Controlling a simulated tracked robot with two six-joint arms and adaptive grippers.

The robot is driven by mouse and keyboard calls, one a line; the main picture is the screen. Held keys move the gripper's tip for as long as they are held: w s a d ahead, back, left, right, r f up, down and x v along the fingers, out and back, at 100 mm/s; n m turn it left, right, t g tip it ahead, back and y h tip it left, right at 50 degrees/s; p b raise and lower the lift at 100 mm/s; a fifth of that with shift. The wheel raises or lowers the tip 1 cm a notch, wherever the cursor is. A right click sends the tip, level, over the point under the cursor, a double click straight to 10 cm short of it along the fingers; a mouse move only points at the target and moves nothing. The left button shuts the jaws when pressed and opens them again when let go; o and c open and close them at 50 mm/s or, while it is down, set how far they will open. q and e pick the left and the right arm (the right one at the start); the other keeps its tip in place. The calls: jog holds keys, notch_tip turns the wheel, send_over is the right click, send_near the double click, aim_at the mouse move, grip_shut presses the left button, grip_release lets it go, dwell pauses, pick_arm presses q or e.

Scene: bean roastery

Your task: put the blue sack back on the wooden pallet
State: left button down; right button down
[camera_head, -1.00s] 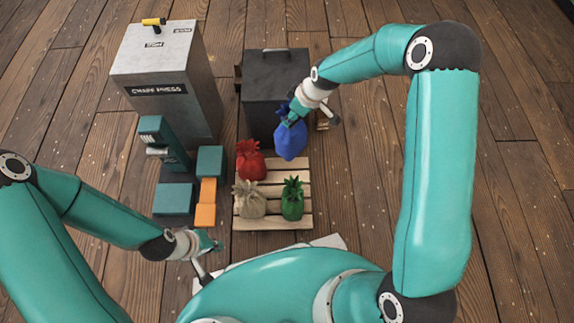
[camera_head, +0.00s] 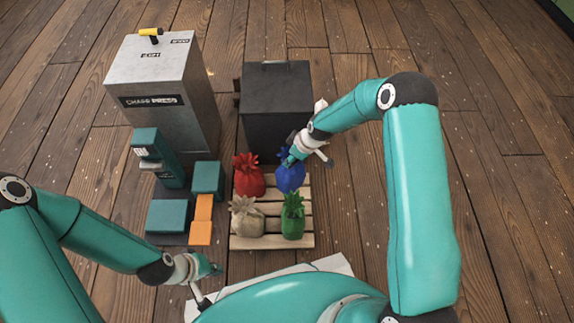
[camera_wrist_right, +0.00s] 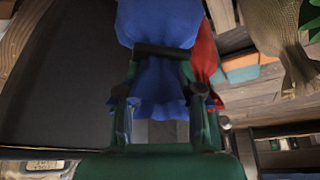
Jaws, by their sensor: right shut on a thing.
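The blue sack (camera_head: 291,179) is at the far right corner of the wooden pallet (camera_head: 270,241), beside the red sack. From above I cannot tell whether its bottom touches the slats. My right gripper (camera_head: 289,158) is shut on its gathered neck. In the right wrist view the blue sack (camera_wrist_right: 158,22) hangs between the fingers, its ruffled top towards the palm. My left gripper (camera_head: 214,270) is low at the left, apart from the pallet; its fingers are too small to judge.
A red sack (camera_head: 248,182), a beige sack (camera_head: 246,220) and a green sack (camera_head: 292,218) stand on the pallet. A dark bin (camera_head: 277,105) stands behind it. Floor at right is clear.

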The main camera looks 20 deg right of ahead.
jog(key=shift+f+b, duration=0.65)
jog(key=shift+f, duration=1.25)
jog(key=c, duration=0.7)
grip_release()
jog(key=shift+f, duration=0.1)
jog(key=shift+c, duration=0.2)
jog(key=p+v, duration=0.4)
jog(key=v, duration=0.8)
jog(key=s+a+f+m+g, duration=0.1)
jog(key=s+a+m, duration=0.2)
jog(key=s, duration=0.4)
jog(key=s+a+f+m+g, duration=0.1)
jog(key=s+a+f+m, duration=0.1)
jog(key=s, duration=0.6)
jog(key=s+a+f+m, duration=0.2)
jog(key=s+a+m, duration=0.2)
jog(key=s+m, duration=0.2)
jog(key=shift+s+f+g+y, duration=0.2)
jog(key=shift+s+g+y, duration=0.2)
jog(key=shift+s, duration=0.75)
